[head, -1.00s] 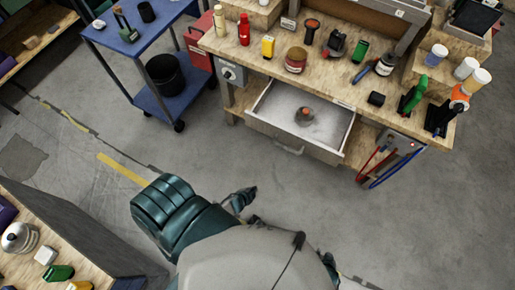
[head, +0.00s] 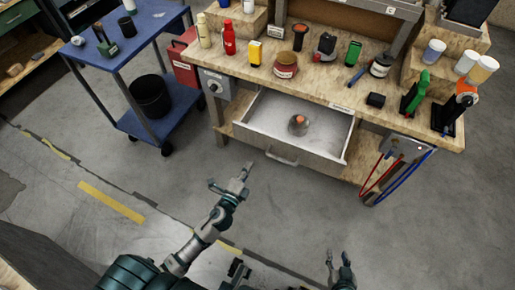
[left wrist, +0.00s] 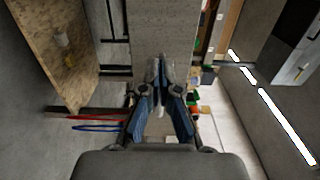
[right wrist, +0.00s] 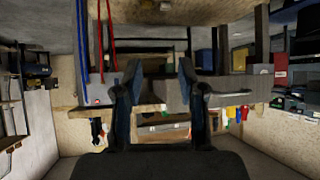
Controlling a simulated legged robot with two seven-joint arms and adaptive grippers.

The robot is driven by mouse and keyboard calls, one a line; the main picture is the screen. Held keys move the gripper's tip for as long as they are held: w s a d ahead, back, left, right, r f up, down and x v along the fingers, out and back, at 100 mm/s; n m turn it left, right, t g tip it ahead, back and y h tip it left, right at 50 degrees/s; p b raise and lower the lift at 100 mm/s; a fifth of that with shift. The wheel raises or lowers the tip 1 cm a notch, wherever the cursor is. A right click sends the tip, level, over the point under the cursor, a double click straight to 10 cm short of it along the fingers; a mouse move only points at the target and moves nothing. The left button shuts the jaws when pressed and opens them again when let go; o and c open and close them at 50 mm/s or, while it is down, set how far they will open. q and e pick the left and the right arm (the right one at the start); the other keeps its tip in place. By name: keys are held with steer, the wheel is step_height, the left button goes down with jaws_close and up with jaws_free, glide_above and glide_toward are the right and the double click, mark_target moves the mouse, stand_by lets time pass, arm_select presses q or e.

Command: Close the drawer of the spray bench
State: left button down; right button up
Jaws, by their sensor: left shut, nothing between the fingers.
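The spray bench (head: 330,90) stands ahead in the head view. Its drawer (head: 318,148) is pulled out, with a grey front and a bar handle (head: 282,159). A small round item with an orange top (head: 298,124) lies inside. My left gripper (head: 246,168) is shut and empty, in front of and a little left of the drawer handle, apart from it. Its closed fingers also show in the left wrist view (left wrist: 159,82). My right gripper (head: 338,258) is at the lower right of the head view, farther from the drawer. Its fingers are apart and empty in the right wrist view (right wrist: 154,85).
A blue cart (head: 140,70) with a black bucket (head: 150,97) stands left of the bench. Red and blue hoses (head: 392,180) hang at the bench's right. Bottles and tools crowd the bench top. The floor before the drawer is clear.

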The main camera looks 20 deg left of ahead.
mark_target(261, 142)
arm_select(q)
steer(key=w, duration=0.8)
steer(key=shift+f, duration=0.15)
steer(key=shift+w+b, duration=0.3)
steer(key=shift+w, duration=0.15)
steer(key=shift+d, duration=0.1)
arm_select(e)
steer(key=shift+w+a+r+t, duration=0.4)
steer(key=shift+w+r+t, duration=0.1)
steer(key=shift+w, duration=0.15)
